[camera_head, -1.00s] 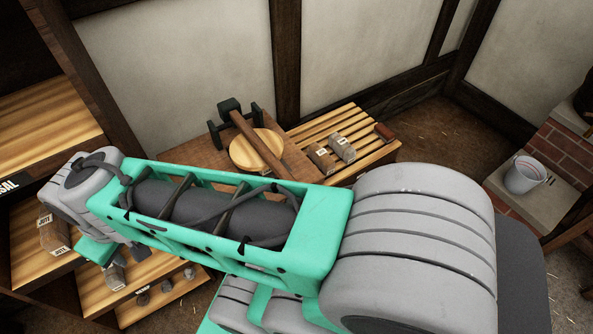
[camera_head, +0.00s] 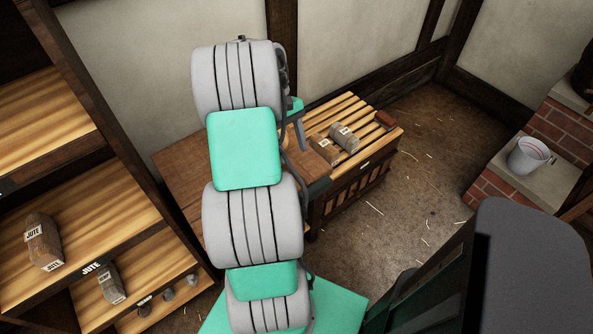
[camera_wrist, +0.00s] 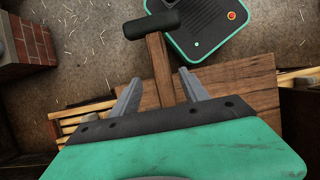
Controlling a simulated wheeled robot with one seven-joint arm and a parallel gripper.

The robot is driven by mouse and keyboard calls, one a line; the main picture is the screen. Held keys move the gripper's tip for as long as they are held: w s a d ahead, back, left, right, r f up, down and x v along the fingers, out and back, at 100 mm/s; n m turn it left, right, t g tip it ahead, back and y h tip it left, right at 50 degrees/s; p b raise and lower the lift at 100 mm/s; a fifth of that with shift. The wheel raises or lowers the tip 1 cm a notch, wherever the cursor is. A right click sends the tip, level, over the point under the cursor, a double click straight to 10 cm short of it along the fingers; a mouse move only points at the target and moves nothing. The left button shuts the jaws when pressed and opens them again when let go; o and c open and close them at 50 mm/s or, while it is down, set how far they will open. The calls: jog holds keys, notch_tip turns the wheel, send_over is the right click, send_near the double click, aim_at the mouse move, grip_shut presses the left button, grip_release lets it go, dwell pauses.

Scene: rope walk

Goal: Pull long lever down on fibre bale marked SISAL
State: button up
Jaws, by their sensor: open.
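In the wrist view my gripper (camera_wrist: 158,77) is open. A long wooden lever (camera_wrist: 160,65) with a dark crosswise grip (camera_wrist: 152,24) shows between its two grey fingers, with a gap on each side. I cannot tell how deep between the fingers the lever lies. In the head view my arm hides the lever and most of my gripper. Two wrapped bales, one brownish (camera_head: 325,148) and one greyer (camera_head: 343,138), lie on the slatted bench end with small labels I cannot read. No SISAL mark is legible on any bale.
The wooden bench (camera_head: 177,166) stands against the wall. Left shelves (camera_head: 110,215) hold a bale marked JUTE (camera_head: 42,242) and a smaller bale (camera_head: 110,284). The floor (camera_head: 415,165) between is open, with straw scraps.

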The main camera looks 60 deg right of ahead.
aim_at(296, 167)
jog(key=b+x, duration=0.1)
jog(key=x, duration=0.6)
jog(key=shift+w, duration=0.15)
jog(key=shift+a, duration=0.1)
grip_shut()
jog(key=shift+b, duration=0.3)
dwell(0.7)
